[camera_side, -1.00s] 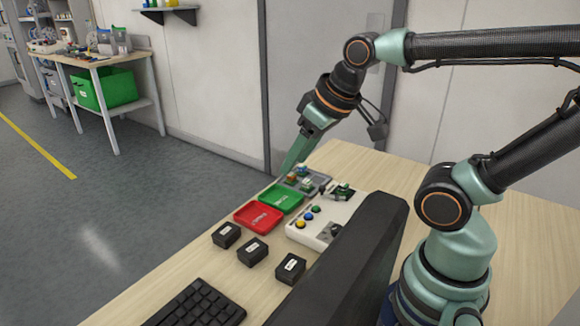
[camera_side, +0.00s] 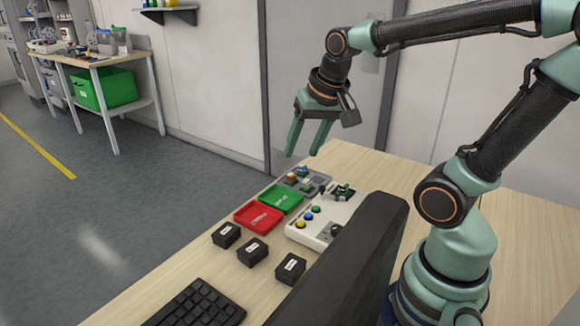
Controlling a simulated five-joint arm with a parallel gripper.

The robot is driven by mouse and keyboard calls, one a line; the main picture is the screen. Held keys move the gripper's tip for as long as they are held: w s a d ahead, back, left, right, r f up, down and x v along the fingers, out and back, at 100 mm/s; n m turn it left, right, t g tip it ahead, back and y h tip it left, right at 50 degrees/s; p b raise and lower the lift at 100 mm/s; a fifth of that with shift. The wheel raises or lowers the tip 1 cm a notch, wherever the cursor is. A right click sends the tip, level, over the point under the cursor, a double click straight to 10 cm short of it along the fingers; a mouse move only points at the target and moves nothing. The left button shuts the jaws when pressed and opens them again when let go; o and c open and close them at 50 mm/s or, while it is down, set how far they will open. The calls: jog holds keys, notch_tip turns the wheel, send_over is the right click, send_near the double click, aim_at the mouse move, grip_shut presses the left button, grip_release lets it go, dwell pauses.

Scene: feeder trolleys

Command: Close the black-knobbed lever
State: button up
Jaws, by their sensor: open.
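A white control box (camera_side: 318,222) stands on the wooden table, with blue, yellow and green round buttons on its top. A dark round part (camera_side: 335,230) sits at the near end of the box, partly hidden by the black screen. My gripper (camera_side: 303,153) is open and empty, fingers pointing down, above and beyond the box and the grey tray, touching nothing.
A grey tray with small parts (camera_side: 318,179), a green tray (camera_side: 275,203) and a red tray (camera_side: 248,216) lie left of the box. Several black labelled blocks (camera_side: 253,252) and a keyboard (camera_side: 200,305) are nearer. A large black screen (camera_side: 350,265) blocks the near right.

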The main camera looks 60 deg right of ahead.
jog(key=w+d+f+m+g, duration=0.2)
jog(key=d+f+m, duration=0.1)
jog(key=d+m, duration=0.6)
jog(key=m+g, duration=0.1)
jog(key=m, duration=0.5)
send_near(323, 186)
jog(key=f, duration=0.5)
jog(key=w+f, duration=0.1)
jog(key=f, duration=0.2)
jog(key=shift+d+f, duration=0.3)
grip_shut()
